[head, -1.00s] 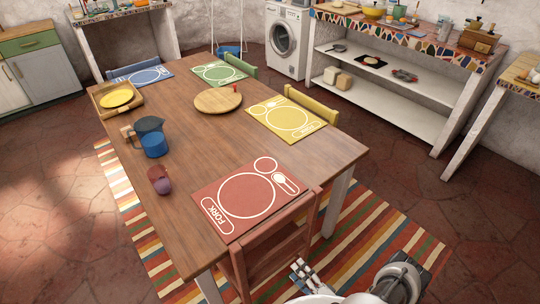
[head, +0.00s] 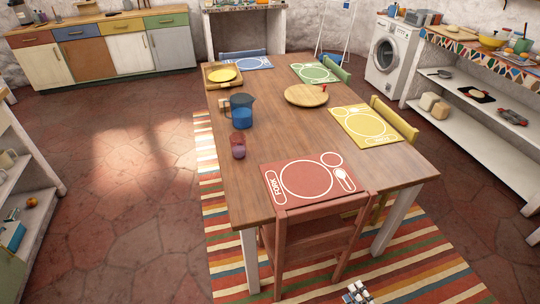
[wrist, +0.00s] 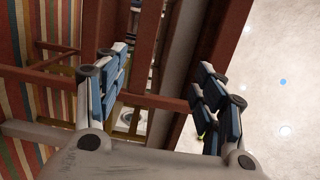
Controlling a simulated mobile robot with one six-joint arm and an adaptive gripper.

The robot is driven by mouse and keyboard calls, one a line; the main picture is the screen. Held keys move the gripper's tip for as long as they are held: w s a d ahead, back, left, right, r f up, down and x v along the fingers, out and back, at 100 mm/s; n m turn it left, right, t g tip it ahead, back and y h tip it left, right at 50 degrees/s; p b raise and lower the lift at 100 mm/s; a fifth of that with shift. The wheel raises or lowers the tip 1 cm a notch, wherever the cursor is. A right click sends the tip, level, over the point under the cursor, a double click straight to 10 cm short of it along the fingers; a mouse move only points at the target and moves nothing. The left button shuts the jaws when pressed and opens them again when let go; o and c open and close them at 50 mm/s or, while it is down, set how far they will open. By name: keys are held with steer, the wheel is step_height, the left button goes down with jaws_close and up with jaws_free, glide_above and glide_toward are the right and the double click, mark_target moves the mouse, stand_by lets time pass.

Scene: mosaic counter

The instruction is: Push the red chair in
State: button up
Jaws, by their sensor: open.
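The red chair (head: 312,238) stands at the near end of the wooden table (head: 262,152), its backrest close to the table edge and just in front of the red placemat (head: 306,178). My gripper (head: 357,292) is low at the bottom edge of the head view, on the near side of the chair, right of its middle. In the wrist view my gripper (wrist: 160,82) has its two fingers spread apart with nothing between them. Red bars of the chair (wrist: 145,55) cross the view beyond the fingers. Whether a finger touches the chair I cannot tell.
A striped rug (head: 395,268) lies under the table and chair. A yellow chair (head: 394,117) is at the table's right side. White shelves (head: 480,130) stand at the right. The tiled floor (head: 120,190) at the left is clear.

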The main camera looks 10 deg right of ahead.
steer(key=w+a+r+n+g+y, duration=0.1)
steer(key=w+r+n+g+y, duration=0.25)
steer(key=r, duration=0.45)
steer(key=w+r+n+g+y, duration=0.3)
steer(key=r+y, duration=0.1)
steer(key=r, duration=0.4)
steer(key=w+a+r+n+g, duration=0.2)
steer(key=a+r+n+g, duration=0.35)
steer(key=r, duration=0.75)
steer(key=s+a+r+n+g+h, duration=0.1)
steer(key=s+a+r+g+h, duration=0.15)
steer(key=a+r, duration=0.35)
steer(key=s+a+r+n+g+h, duration=0.1)
steer(key=s+a+r+g+h, duration=0.15)
steer(key=a+r, duration=0.35)
steer(key=s+a+r+n+t+h, duration=0.1)
steer(key=s+a+r+t+h, duration=0.2)
steer(key=s+r+h, duration=0.3)
steer(key=shift+s+r+n+t, duration=0.3)
steer(key=shift+s+r+t, duration=0.4)
steer(key=shift+s+r, duration=1.45)
steer(key=shift+s+f+h, duration=0.15)
steer(key=shift+h, duration=0.1)
